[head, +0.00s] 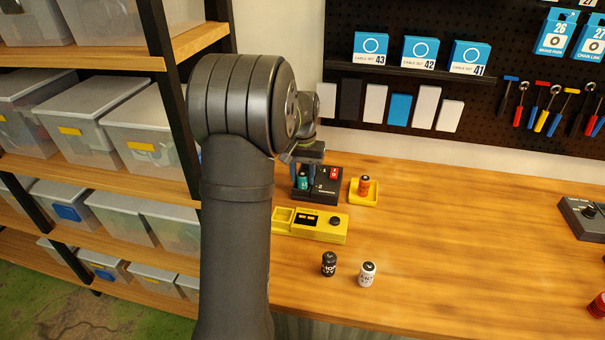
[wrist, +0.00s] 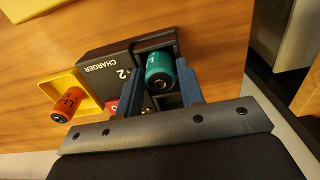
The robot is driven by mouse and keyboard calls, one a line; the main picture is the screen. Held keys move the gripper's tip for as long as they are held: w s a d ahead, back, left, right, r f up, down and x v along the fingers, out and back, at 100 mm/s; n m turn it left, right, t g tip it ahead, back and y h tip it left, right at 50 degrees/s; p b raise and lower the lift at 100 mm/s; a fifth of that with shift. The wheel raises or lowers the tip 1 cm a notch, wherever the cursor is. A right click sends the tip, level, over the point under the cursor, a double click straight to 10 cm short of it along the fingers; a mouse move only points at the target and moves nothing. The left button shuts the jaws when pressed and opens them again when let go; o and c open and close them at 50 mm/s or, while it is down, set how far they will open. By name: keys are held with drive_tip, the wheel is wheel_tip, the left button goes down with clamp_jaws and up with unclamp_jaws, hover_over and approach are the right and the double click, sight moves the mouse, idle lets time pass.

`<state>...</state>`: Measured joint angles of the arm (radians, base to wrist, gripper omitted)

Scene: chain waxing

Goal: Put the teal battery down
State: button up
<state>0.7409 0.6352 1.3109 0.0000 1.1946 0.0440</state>
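The teal battery (wrist: 160,72) is between the two fingers of my gripper (wrist: 161,82) in the wrist view, its end facing the camera. The fingers look closed against its sides. It is at a bay of the black charger (wrist: 104,62), on the side marked 2; I cannot tell if it is fully seated. In the head view the teal battery (head: 302,184) shows below my gripper (head: 303,172), over the left part of the charger (head: 327,188). My arm hides part of this area.
A red battery (head: 333,173) is at the charger's other bay. An orange battery (head: 364,185) stands in a yellow tray (head: 371,200) to the right. A yellow tester (head: 318,233) lies in front, with black (head: 329,263) and white (head: 367,273) batteries nearer. The table's right-middle is clear.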

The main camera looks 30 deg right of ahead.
sight(303, 174)
drive_tip(key=shift+o, duration=1.1)
wheel_tip(303, 174, up, 12)
drive_tip(key=shift+r, duration=0.2)
drive_tip(key=shift+f, duration=0.15)
wheel_tip(303, 174, down, 12)
drive_tip(key=shift+r, duration=2)
drive_tip(key=shift+f, duration=0.1)
